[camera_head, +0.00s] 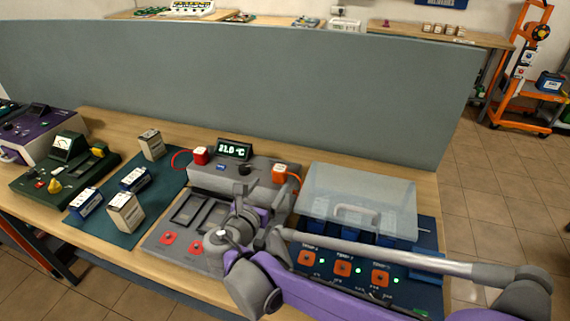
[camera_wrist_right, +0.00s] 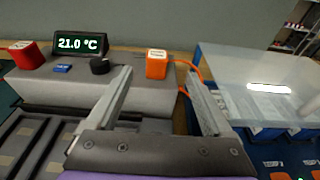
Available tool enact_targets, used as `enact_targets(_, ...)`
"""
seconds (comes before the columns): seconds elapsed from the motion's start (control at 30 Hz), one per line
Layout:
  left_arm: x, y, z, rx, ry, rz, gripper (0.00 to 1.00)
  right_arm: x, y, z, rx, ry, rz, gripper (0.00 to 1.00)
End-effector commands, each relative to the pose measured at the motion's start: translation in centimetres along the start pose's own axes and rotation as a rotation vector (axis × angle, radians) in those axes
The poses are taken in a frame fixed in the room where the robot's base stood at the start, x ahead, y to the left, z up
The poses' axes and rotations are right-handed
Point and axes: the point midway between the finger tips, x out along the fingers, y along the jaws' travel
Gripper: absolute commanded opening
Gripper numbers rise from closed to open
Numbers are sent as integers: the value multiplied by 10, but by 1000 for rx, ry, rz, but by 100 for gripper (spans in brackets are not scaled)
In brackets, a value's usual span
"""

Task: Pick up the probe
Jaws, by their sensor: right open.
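An orange block-shaped probe (camera_head: 279,170) with a white label sits at the right end of the grey meter box (camera_head: 232,178), with an orange cable beside it. It also shows in the right wrist view (camera_wrist_right: 157,63), beyond and between the fingertips. A red block-shaped probe (camera_head: 200,155) with a red cable sits at the left end of the box, and at the far left of the wrist view (camera_wrist_right: 25,55). My right gripper (camera_head: 260,210) is open and empty, in front of the box and apart from the orange probe. My left gripper is not in view.
The meter's display (camera_head: 235,149) reads 21.0 °C. A clear lid (camera_head: 358,193) with a handle covers a blue station to the right. Batteries stand on a green mat (camera_head: 150,222) at left. A grey partition (camera_head: 230,80) rises behind the bench.

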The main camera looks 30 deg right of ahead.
Motion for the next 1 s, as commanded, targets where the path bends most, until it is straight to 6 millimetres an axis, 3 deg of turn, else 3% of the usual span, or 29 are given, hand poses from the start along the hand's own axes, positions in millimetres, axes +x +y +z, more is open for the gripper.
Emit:
enact_targets(0.33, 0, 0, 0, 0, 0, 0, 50, 44, 0, 0, -2, -1, -3, 85)
enact_targets(0.57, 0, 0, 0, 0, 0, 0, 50, 62, 1, -1, -1, -1, -1, 85)
enact_targets(0.8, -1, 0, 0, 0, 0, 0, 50, 97, 5, -4, 0, 0, -2, 85)
enact_targets(1.0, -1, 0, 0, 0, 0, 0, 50, 109, 5, -4, 0, 0, 0, 85)
